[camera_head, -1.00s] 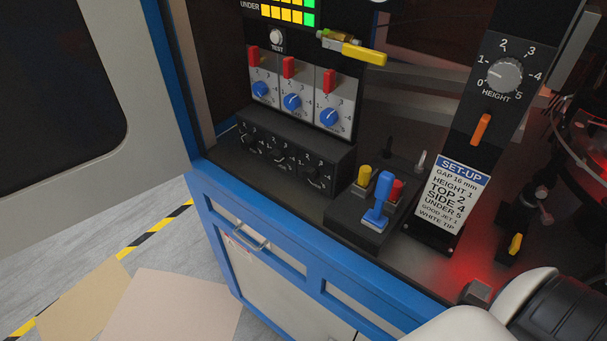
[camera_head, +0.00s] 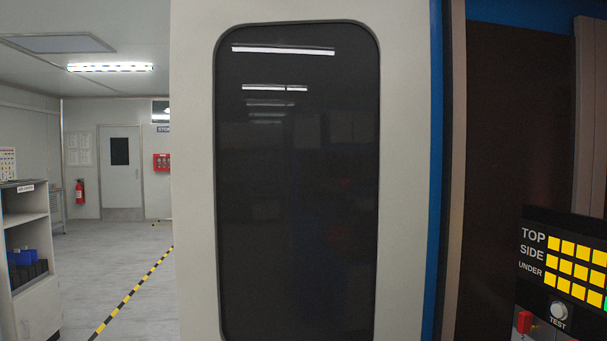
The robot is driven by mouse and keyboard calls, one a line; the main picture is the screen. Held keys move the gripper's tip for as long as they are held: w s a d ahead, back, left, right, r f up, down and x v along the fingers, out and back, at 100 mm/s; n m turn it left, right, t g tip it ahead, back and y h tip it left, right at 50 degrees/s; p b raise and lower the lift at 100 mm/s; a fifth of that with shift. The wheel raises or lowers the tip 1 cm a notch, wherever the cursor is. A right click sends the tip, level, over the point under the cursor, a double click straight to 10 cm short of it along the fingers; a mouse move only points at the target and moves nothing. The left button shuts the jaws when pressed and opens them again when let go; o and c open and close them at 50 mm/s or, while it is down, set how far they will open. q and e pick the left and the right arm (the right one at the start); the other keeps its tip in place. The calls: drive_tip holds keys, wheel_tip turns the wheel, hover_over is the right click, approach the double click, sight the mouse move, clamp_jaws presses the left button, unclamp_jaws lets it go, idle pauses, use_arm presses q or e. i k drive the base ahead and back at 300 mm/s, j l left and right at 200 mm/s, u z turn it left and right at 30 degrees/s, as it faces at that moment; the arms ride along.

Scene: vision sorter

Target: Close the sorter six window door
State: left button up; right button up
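The sorter's window door (camera_head: 195,200) is a light grey panel with a tall, dark, rounded window (camera_head: 298,200). It fills the middle of the head view. It stands open, to the left of the sorter's blue frame post (camera_head: 436,180), and the sorter's inside shows at the right. No handle is visible on the part of the door in view. The door's lower edge is out of view. Neither of my grippers is in view.
A grey shelf unit (camera_head: 30,220) stands at far left. Open floor (camera_head: 120,250) with a yellow-black stripe lies left of the door.

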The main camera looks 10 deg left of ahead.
sight(300, 130)
drive_tip(key=i+j+u, duration=0.1)
drive_tip(key=j+u, duration=0.2)
drive_tip(key=i+j+u, duration=0.1)
drive_tip(key=j+u, duration=0.15)
drive_tip(key=j, duration=0.2)
drive_tip(key=i+j+u, duration=0.95)
drive_tip(key=i+j+z, duration=0.1)
drive_tip(key=i+z, duration=0.4)
drive_tip(key=i+j+z, duration=0.25)
drive_tip(key=i+z, duration=0.4)
drive_tip(key=z, duration=0.3)
drive_tip(key=i+z, duration=0.15)
drive_tip(key=z, duration=0.25)
drive_tip(key=i+j+z, duration=0.1)
drive_tip(key=z, duration=0.35)
drive_tip(key=i+j+z, duration=0.1)
drive_tip(key=z, duration=0.35)
drive_tip(key=i+j+z, duration=0.15)
drive_tip(key=z, duration=0.25)
drive_tip(key=j+z, duration=0.25)
drive_tip(key=z, duration=0.2)
drive_tip(key=i+j+z, duration=0.1)
drive_tip(key=z, duration=0.3)
drive_tip(key=i+j+z, duration=0.2)
drive_tip(key=z, duration=0.25)
drive_tip(key=i+j+z, duration=0.15)
drive_tip(key=z, duration=0.25)
drive_tip(key=j, duration=0.1)
